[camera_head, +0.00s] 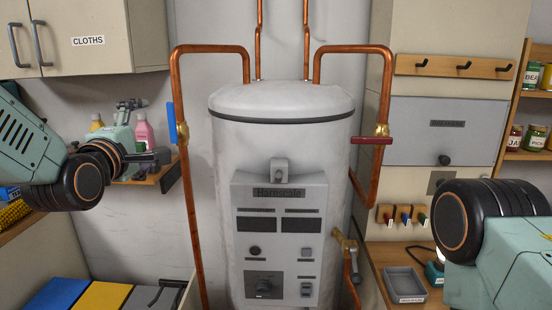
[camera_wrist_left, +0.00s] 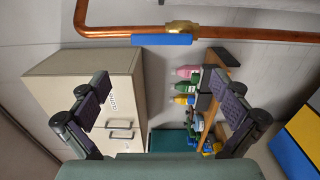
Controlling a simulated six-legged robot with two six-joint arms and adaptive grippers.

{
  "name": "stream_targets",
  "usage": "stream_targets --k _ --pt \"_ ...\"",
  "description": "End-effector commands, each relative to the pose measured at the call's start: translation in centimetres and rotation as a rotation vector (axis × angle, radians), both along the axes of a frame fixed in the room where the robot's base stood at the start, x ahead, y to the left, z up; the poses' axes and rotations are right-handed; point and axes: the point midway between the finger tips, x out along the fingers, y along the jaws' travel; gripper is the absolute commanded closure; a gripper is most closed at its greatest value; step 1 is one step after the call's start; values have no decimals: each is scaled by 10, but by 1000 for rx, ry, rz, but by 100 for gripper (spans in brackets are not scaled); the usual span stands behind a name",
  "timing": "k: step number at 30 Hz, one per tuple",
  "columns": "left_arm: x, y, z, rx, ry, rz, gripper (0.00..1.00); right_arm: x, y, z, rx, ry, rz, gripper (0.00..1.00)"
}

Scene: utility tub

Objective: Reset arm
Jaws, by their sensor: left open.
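My left arm comes in from the left in the head view. Its gripper (camera_head: 152,130) is open and empty, with fingers spread, in front of the wall and left of the copper pipe with the blue handle (camera_head: 171,124). In the left wrist view the open fingers (camera_wrist_left: 158,90) frame the cupboard and the bottle shelf, with nothing between them. The blue handle also shows in the wrist view (camera_wrist_left: 161,39), beyond the fingertips and apart from them. My right arm (camera_head: 500,240) shows at the lower right of the head view; its gripper is out of the picture.
A white boiler (camera_head: 281,150) stands in the middle between copper pipes. A red handle (camera_head: 371,140) is on the right pipe. A cloths cupboard (camera_head: 85,35) hangs upper left. A grey tray (camera_head: 404,284) sits on the right worktop. Bottles (camera_head: 144,133) stand behind my left gripper.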

Motion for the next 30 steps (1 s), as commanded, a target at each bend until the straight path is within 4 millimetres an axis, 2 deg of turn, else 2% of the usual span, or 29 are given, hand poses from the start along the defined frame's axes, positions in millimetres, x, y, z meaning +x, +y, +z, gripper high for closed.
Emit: stream_targets --k 22,30 --pt "102 -6 -2 5 3 -2 0 0 0 0 0 0 0 60" --pt "100 -15 0 236 -5 -1 0 0 0 2 0 0 0 60"
